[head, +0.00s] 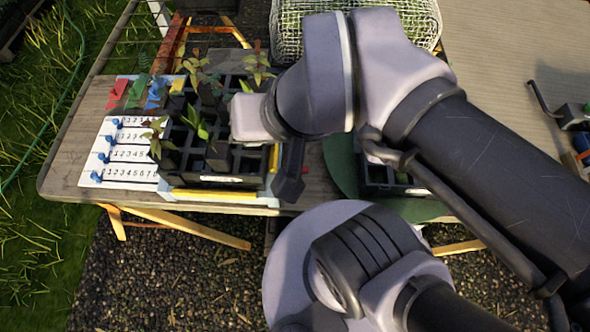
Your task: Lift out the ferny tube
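A black tube rack (218,183) stands on the wooden table and holds several seedling tubes in a grid. One seedling (198,124) has upright green pointed leaves. At this size I cannot tell which one is ferny. My arm reaches over the rack's right side. My gripper (288,184) shows only in part, as a dark piece by the rack's right edge. Its fingertips are not clear, so I cannot tell its opening or whether it holds anything. My arm hides part of the rack.
A white numbered board (128,172) with blue sliders lies left of the rack. Red, green and blue tags (118,92) lie behind it. A wire basket (288,30) stands at the back. A second black tray (378,180) on a green round surface sits right, partly behind my arm.

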